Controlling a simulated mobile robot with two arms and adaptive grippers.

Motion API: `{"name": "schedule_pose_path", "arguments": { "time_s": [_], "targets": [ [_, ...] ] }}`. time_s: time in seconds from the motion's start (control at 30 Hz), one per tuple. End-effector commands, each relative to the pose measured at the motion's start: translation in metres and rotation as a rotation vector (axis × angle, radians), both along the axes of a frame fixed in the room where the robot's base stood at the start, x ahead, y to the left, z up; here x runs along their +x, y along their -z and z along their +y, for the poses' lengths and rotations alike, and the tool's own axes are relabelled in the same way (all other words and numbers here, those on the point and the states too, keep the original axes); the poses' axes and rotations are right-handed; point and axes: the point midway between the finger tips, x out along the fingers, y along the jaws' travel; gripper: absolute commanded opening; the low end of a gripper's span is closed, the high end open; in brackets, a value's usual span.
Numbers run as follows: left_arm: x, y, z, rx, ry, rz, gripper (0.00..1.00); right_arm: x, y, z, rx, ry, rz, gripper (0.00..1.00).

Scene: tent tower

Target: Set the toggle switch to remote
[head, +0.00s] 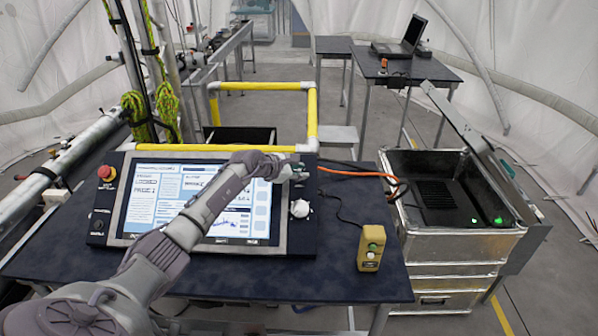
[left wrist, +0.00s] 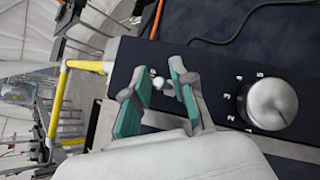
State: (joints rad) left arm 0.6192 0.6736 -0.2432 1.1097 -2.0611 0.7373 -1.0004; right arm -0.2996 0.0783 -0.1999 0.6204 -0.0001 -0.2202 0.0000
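The control console (head: 275,245) with a lit screen stands on the dark table. My left gripper (head: 297,171) is over the upper part of the console's right-hand panel, above the silver rotary knob (head: 299,208). In the left wrist view, my left gripper (left wrist: 160,78) is open, its two teal-padded fingers apart. A small pale switch tip (left wrist: 157,83) shows between the fingers, with a gap visible beside it. Which way it is set, and its label, I cannot read. The numbered knob (left wrist: 271,103) is to the right of the fingers. My right gripper is not in view.
A red emergency stop button (head: 106,173) is on the console's left side. A yellow button box (head: 371,248) stands on the table at right. An orange cable (head: 350,172) runs behind the console towards an open metal case (head: 450,245). Yellow rails (head: 312,115) stand behind.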

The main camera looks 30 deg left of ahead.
Motion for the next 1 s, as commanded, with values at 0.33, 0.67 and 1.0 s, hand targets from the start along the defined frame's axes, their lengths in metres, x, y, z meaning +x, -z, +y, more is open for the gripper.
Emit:
{"name": "schedule_pose_path", "arguments": {
  "time_s": [0.33,0.67,1.0],
  "targets": [
    [-0.017,-0.011,0.005,0.004,0.000,-0.001,0.25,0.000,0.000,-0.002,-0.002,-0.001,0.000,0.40],
    [-0.073,-0.045,0.016,0.005,0.001,0.003,0.25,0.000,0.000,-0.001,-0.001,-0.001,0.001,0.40],
    [-0.099,-0.063,0.020,0.000,0.000,0.001,0.25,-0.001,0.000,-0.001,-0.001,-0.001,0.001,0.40]
  ]
}}
